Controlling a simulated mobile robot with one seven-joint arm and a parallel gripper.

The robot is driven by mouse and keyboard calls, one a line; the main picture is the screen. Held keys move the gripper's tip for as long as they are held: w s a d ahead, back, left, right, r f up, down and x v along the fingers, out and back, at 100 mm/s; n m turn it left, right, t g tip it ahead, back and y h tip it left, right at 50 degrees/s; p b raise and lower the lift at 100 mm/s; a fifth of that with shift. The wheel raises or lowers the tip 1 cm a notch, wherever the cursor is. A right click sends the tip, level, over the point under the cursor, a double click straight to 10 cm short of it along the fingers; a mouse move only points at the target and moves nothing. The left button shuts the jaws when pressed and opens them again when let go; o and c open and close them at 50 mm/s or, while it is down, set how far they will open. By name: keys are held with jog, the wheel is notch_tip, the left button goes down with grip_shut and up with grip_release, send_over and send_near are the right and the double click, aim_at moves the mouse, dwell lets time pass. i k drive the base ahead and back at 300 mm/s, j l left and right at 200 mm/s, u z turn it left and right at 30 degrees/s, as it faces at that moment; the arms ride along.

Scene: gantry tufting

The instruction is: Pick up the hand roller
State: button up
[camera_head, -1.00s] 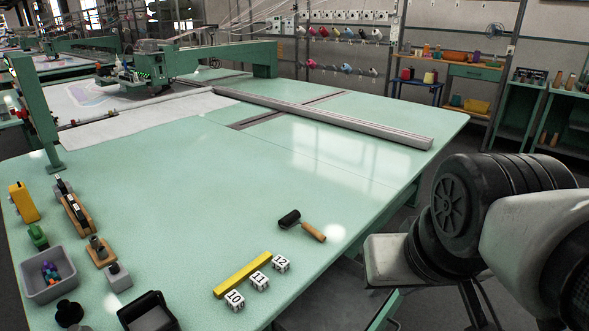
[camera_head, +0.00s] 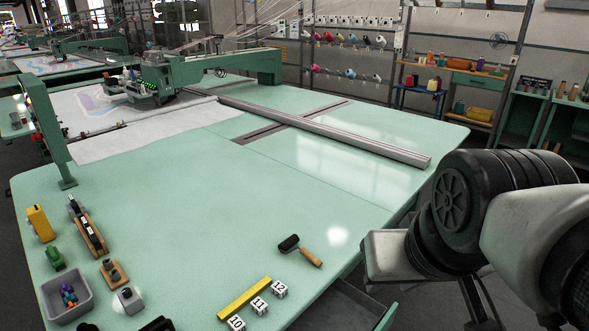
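The hand roller (camera_head: 300,249) lies on the green table (camera_head: 200,215) near its right front edge. Its black roller head points to the upper left and its orange-brown handle to the lower right. Nothing touches it. Part of my arm fills the right side of the head view, beyond the table edge. My gripper is not in this view, so its opening and place relative to the roller are hidden.
A yellow bar (camera_head: 244,298) and white numbered blocks (camera_head: 279,289) lie just in front of the roller. A grey bin (camera_head: 66,297) and several tools stand at the left. A long metal rail (camera_head: 330,132) crosses the back. The table behind the roller is clear.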

aim_at(290, 242)
jog(key=l+u, duration=0.2)
jog(key=l, duration=0.25)
jog(key=i+l+u, duration=0.2)
jog(key=l, duration=0.25)
jog(key=l+u, duration=0.35)
jog(key=l, duration=0.15)
jog(key=l+u, duration=0.3)
jog(key=l, duration=0.2)
jog(key=i+l+u, duration=0.1)
jog(key=l+u, duration=0.25)
jog(key=l, duration=0.15)
jog(key=l+u, duration=0.35)
jog(key=l, duration=0.2)
jog(key=i+l+u, duration=0.2)
jog(key=l, duration=0.2)
jog(key=l+u, duration=0.25)
jog(key=i+l, duration=0.05)
jog(key=l, duration=0.05)
